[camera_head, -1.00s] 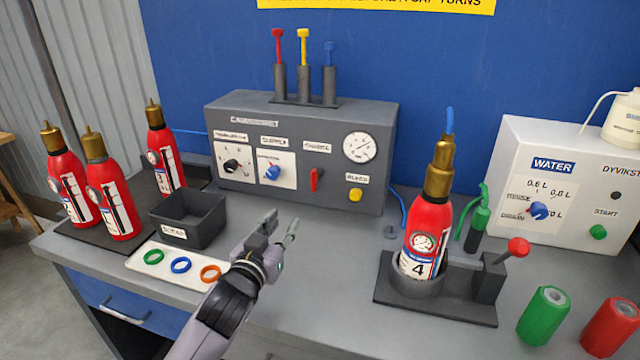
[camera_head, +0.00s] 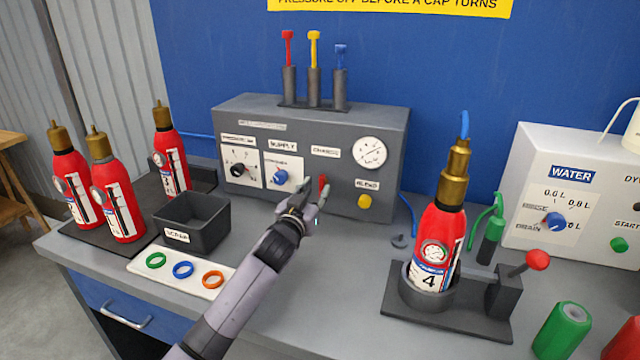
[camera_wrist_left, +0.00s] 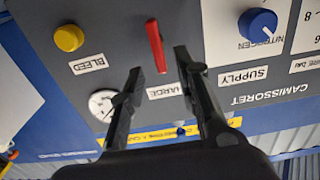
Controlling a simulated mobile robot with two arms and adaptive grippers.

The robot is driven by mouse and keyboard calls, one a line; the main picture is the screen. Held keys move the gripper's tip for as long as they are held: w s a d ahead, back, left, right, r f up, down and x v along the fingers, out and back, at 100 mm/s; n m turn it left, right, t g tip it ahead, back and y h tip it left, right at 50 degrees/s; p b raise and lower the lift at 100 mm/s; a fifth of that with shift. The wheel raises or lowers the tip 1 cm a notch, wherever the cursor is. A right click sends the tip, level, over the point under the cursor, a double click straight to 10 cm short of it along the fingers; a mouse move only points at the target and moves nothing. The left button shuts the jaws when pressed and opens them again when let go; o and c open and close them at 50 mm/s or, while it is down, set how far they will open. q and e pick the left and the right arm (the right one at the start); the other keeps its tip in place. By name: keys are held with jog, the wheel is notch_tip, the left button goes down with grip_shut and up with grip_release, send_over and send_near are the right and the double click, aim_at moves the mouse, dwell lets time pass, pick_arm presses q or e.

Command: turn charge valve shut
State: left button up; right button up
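The charge valve is a red lever (camera_head: 323,184) on the front of the grey panel (camera_head: 240,200), below the CHARGE label. It stands upright in the head view, partly hidden by my gripper. In the left wrist view the red lever (camera_wrist_left: 156,45) shows between the fingertips, seen upside down and seemingly just beyond them. My left gripper (camera_head: 312,190) is open and empty in front of the lever, and its two spread fingers also show in the left wrist view (camera_wrist_left: 159,61). I see no contact. The right gripper is not in view.
The yellow bleed button (camera_head: 364,201), blue supply knob (camera_head: 280,177) and round gauge (camera_head: 370,152) are close by on the panel. Extinguisher 4 (camera_head: 440,235) stands in a holder to the right. A dark bin (camera_head: 192,222) and ring tray (camera_head: 140,267) lie left of my arm.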

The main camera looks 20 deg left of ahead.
aim_at(321, 183)
pick_arm(q)
jog(key=shift+w+d, duration=0.1)
jog(key=shift+w, duration=1.95)
jog(key=shift+c, duration=0.6)
grip_shut()
